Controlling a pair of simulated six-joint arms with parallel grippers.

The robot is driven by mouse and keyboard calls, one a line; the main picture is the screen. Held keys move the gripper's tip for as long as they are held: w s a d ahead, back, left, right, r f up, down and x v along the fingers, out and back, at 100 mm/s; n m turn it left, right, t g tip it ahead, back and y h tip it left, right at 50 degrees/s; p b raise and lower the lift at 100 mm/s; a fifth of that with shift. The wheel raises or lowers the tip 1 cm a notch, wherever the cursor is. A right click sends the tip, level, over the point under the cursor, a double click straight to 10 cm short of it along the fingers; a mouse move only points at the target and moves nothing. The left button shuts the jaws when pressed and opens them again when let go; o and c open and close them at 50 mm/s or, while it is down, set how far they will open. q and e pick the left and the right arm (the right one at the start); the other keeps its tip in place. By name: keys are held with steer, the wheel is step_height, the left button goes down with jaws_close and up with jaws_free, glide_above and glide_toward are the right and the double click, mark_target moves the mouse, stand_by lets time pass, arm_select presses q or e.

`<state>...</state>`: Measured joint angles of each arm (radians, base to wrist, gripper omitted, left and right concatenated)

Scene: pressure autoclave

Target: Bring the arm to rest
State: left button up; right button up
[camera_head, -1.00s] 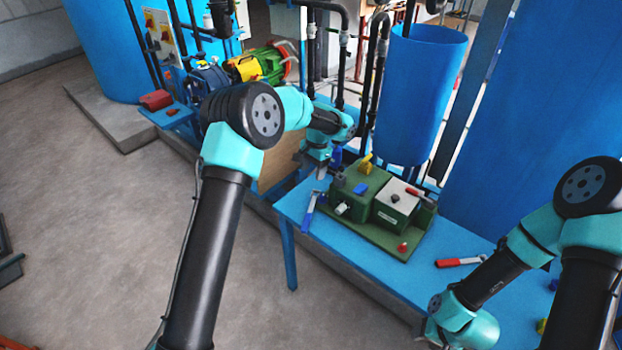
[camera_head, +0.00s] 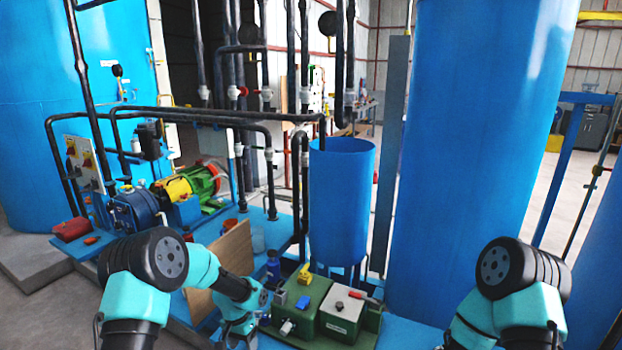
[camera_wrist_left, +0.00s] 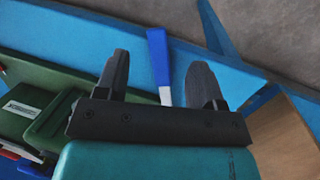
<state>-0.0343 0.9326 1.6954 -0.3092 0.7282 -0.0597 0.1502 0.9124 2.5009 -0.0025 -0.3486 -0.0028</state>
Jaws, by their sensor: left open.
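My left arm (camera_head: 150,275) reaches in from the bottom left, with its wrist low beside the green box unit and its fingertips not clear in the head view. In the left wrist view my left gripper (camera_wrist_left: 157,72) is open, with two dark fingers apart. A tool with a blue handle (camera_wrist_left: 158,55) and a pale shaft shows in the gap between the fingers, apparently lying on the blue bench below and not gripped. My right arm (camera_head: 515,285) is bent at the lower right; its gripper is out of frame.
The green box unit (camera_head: 345,316) stands on the blue bench (camera_head: 405,335), with a yellow piece (camera_head: 304,272) and a blue bottle (camera_head: 273,265) near it. A tan board (camera_head: 225,258) stands beside my left forearm. A blue tank (camera_head: 340,200), pipes and a green-yellow motor (camera_head: 195,185) stand behind.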

arm_select(q)
steer(key=s+a+f+n+h, duration=0.1)
steer(key=s+f+n, duration=0.1)
steer(key=s+f, duration=0.45)
steer(key=s+a+f+n+h, duration=0.15)
steer(key=s+f, duration=0.25)
steer(key=s, duration=0.5)
steer(key=s+a+f+n+t, duration=0.2)
steer(key=s+n, duration=0.2)
steer(key=s, duration=1.2)
steer(key=w+d+r+m, duration=0.1)
steer(key=w+d+r, duration=0.2)
steer(key=w+r, duration=0.1)
steer(key=shift+w+d+t, duration=0.15)
steer(key=shift+d+t, duration=0.05)
steer(key=shift+t, duration=0.2)
steer(key=shift+r, duration=0.1)
steer(key=shift+c, duration=0.6)
steer(key=shift+w, duration=0.1)
